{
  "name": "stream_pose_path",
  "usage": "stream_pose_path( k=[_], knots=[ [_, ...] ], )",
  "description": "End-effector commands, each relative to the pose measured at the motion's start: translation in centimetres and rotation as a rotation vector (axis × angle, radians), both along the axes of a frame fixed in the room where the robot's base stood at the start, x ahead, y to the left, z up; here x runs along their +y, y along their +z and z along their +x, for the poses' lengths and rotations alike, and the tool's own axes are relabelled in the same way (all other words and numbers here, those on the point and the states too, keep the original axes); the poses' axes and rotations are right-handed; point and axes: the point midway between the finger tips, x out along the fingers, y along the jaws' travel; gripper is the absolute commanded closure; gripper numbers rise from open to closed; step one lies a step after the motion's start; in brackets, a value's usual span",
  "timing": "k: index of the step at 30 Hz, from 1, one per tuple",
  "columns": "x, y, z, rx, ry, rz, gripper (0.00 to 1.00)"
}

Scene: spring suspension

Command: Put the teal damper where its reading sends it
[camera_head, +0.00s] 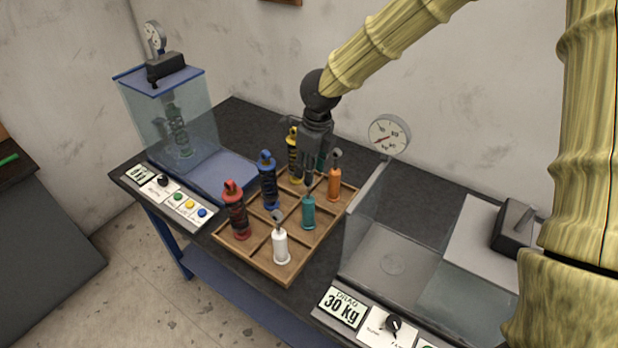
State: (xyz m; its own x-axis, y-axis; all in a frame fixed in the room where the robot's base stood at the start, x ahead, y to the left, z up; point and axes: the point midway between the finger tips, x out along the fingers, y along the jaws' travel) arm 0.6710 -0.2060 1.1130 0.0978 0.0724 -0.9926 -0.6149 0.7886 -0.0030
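The teal damper (308,213) stands upright in a compartment of the wooden tray (290,277), towards its right side. My gripper (308,185) points down right above it, with the fingers at the damper's top end. The fingers are small and dark here, so I cannot tell whether they are open or shut on it.
The tray also holds red (235,210), blue (267,181) and yellow (293,155) coilovers, plus white (281,246) and orange (334,183) dampers. A blue-framed glass tester (161,83) with a dark green spring (177,131) stands left. A knob (393,325) sits front right.

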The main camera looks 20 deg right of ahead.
Motion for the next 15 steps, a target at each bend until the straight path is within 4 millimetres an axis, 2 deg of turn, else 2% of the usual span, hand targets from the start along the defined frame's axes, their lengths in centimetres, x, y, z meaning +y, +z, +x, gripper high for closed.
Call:
stream_pose_path(
  k=[9,15],
  knots=[
    [-0.4,5.1,-0.5,-0.002,0.000,0.002,0.64],
    [-0.5,7.0,-0.7,-0.001,-0.001,0.001,0.64]
  ],
)
